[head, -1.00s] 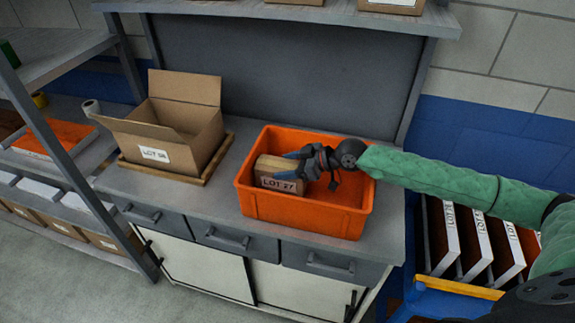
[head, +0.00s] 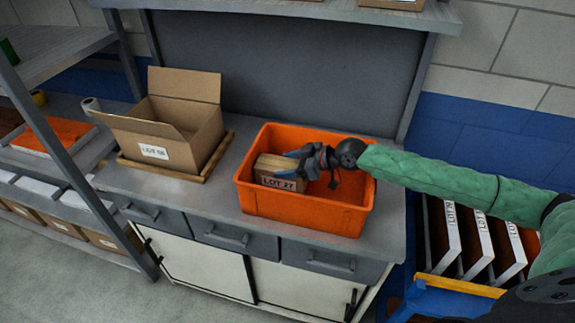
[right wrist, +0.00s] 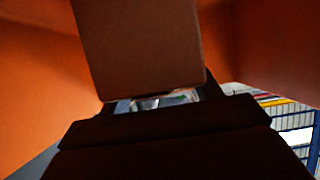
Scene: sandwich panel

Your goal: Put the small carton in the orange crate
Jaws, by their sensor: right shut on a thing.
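The small carton (head: 281,179), brown with a "LOT 27" label, is inside the left part of the orange crate (head: 307,212). My right gripper (head: 296,166) reaches into the crate from the right and is shut on the carton. In the right wrist view the carton (right wrist: 140,45) fills the upper middle, dark and close, with the crate's orange walls (right wrist: 40,90) on both sides. Whether the carton touches the crate floor is hidden. My left gripper is not in view.
An open cardboard box (head: 175,130) stands on a wooden tray (head: 205,172) left of the crate. A grey shelf rack (head: 75,150) is at the left. A blue cart with upright white-faced panels (head: 475,240) stands at the right. The bench top is clear between tray and crate.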

